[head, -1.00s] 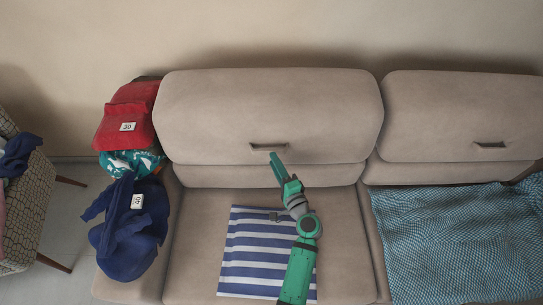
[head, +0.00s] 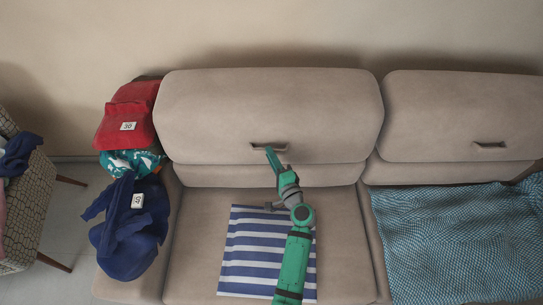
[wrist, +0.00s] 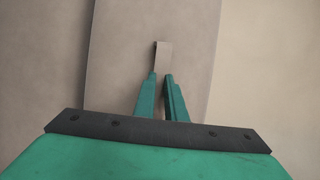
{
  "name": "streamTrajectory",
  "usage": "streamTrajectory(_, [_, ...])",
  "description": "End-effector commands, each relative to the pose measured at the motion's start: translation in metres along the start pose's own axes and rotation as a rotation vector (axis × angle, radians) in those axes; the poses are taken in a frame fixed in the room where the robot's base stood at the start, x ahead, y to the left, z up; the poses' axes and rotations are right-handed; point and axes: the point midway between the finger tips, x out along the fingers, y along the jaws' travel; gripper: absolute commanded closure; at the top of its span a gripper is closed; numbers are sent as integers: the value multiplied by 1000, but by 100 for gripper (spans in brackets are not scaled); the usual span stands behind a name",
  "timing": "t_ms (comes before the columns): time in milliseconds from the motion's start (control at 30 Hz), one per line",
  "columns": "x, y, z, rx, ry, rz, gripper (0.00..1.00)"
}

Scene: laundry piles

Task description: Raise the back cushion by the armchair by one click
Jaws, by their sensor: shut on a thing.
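The back cushion by the armchair (head: 270,100) is the left beige one on the sofa. It has a small slot with a pull tab (head: 281,148) low on its front. My gripper (head: 268,151) is at this slot, its fingers covering part of it. In the wrist view, my gripper (wrist: 161,80) is shut on the beige pull tab (wrist: 163,57), which stands out between the fingertips. The patterned armchair (head: 38,215) is at the left edge.
A red cloth (head: 125,112), a teal cloth and a navy garment (head: 125,235), two with number tags, lie over the left armrest. A striped cloth (head: 262,270) lies on the seat below my arm. A blue woven throw (head: 455,240) covers the right seat, below another back cushion (head: 460,105).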

Motion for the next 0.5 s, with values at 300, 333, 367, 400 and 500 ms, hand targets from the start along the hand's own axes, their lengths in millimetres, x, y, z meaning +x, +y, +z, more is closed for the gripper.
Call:
streamTrajectory(300, [-13,7,2,1,5,4,100])
streamTrajectory(333, [-13,8,2,1,5,5,100])
streamTrajectory(367, [-13,8,2,1,5,5,100])
streamTrajectory(400, [-13,8,2,1,5,6,84])
streamTrajectory(500, [-12,8,2,2,5,5,71])
